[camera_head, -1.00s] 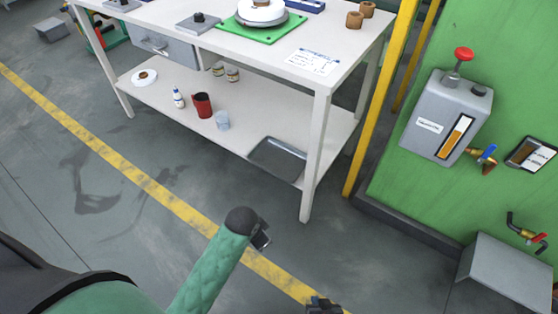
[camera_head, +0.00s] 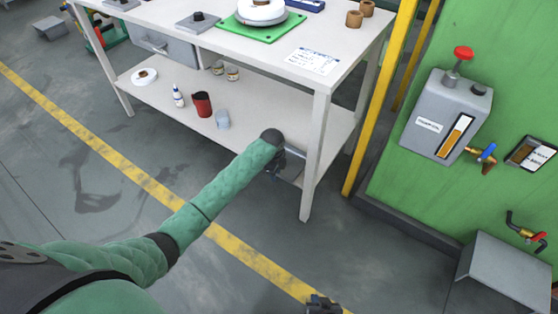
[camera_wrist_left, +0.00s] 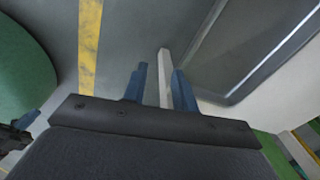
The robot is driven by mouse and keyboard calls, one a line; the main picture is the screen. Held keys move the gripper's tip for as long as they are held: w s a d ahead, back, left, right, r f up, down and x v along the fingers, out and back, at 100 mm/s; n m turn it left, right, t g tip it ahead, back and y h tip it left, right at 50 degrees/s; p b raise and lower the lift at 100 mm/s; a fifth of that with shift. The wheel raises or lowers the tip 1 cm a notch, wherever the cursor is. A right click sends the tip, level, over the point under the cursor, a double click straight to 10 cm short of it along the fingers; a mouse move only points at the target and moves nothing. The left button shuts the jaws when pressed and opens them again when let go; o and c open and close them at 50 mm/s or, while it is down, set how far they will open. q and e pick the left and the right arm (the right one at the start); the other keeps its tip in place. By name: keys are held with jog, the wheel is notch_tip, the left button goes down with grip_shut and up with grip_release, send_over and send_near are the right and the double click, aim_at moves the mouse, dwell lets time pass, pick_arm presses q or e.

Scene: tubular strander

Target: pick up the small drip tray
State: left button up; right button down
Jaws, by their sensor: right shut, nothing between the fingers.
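The small drip tray (camera_head: 292,174) is a shallow grey metal tray at the right end of the bench's lower shelf. My left gripper and forearm hide much of it in the head view. My left gripper (camera_head: 276,166) is over the tray's near left part. In the left wrist view, its two blue fingers (camera_wrist_left: 160,88) are apart and hold nothing. The tray (camera_wrist_left: 250,45) is to the right of the fingers there, with its rim slanting past them; I cannot tell if they touch. My right gripper (camera_head: 322,304) is shut and empty at the bottom edge.
The white bench's lower shelf (camera_head: 160,108) also holds a red cup (camera_head: 202,104), a translucent cup (camera_head: 222,120) and a small bottle (camera_head: 178,96). A bench leg (camera_head: 314,160) stands just right of the tray. The floor in front is clear.

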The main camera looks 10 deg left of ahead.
pick_arm(q)
jog(key=w+a, duration=0.1)
jog(key=w, duration=0.1)
jog(key=w+a+m, duration=0.1)
jog(key=w, duration=0.1)
jog(key=w+a+r+m, duration=0.1)
jog(key=w+a, duration=0.1)
jog(key=shift+w, duration=0.25)
jog(key=shift+f, duration=1.35)
jog(key=f, duration=0.4)
jog(key=shift+w+a+f+b, duration=0.1)
jog(key=shift+w+a+b, duration=0.05)
jog(key=shift+a+b, duration=0.25)
jog(key=shift+f, duration=0.3)
pick_arm(e)
jog(key=shift+w+f, duration=0.25)
jog(key=shift+f, duration=0.05)
